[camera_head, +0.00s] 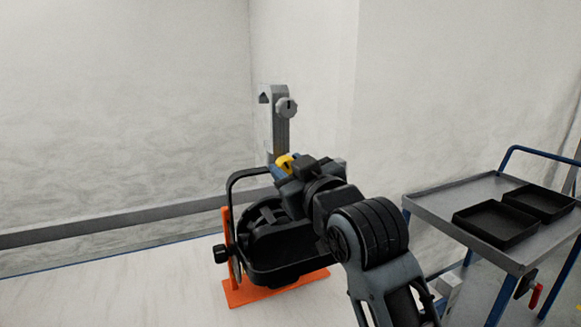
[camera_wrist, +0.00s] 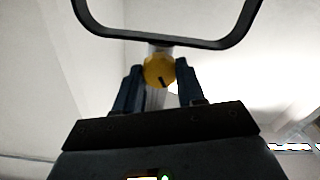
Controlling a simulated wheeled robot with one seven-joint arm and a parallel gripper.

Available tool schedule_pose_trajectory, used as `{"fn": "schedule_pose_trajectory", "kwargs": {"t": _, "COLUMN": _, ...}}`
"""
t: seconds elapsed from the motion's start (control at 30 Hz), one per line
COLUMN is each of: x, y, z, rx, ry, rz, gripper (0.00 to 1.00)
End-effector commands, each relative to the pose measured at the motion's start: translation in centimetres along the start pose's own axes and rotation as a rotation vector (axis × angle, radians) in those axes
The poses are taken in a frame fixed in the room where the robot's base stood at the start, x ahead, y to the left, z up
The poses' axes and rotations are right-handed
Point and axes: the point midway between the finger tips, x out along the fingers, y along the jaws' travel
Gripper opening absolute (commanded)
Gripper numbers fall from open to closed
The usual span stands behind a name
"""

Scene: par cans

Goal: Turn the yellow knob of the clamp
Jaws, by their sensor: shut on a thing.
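The yellow knob (camera_wrist: 159,70) shows between the two fingers of my gripper (camera_wrist: 160,80) in the wrist view. My gripper is shut on it, with a finger at each side. A dark mark shows on the knob's face. In the head view the knob (camera_head: 284,162) is partly hidden by my gripper (camera_head: 288,172). The grey clamp (camera_head: 281,128) rises above it, with a hooked top and a grey round knob (camera_head: 287,107) near the top. The clamp's lower part is hidden behind my gripper and the lamp.
A black par can (camera_head: 285,250) with a curved yoke (camera_head: 232,195) stands on an orange stand (camera_head: 245,293) below my gripper. In the wrist view a dark yoke bar (camera_wrist: 165,38) crosses above the knob. A grey cart (camera_head: 460,205) with two black trays stands at right.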

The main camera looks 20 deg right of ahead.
Motion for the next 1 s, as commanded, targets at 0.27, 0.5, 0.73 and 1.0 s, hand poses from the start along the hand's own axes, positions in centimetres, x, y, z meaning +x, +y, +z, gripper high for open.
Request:
{"fn": "schedule_pose_trajectory", "kwargs": {"t": 0.27, "x": 0.01, "y": -0.06, "z": -0.01, "rx": -0.264, "ry": -0.001, "rz": 0.0, "gripper": 0.09}}
{"fn": "schedule_pose_trajectory", "kwargs": {"t": 0.5, "x": 0.02, "y": -0.1, "z": 0.05, "rx": -0.492, "ry": -0.001, "rz": 0.0, "gripper": 0.09}}
{"fn": "schedule_pose_trajectory", "kwargs": {"t": 0.73, "x": 0.02, "y": -0.14, "z": 0.11, "rx": -0.71, "ry": -0.001, "rz": 0.0, "gripper": 0.09}}
{"fn": "schedule_pose_trajectory", "kwargs": {"t": 1.0, "x": 0.02, "y": -0.21, "z": 0.16, "rx": -0.967, "ry": 0.0, "rz": 0.0, "gripper": 0.09}}
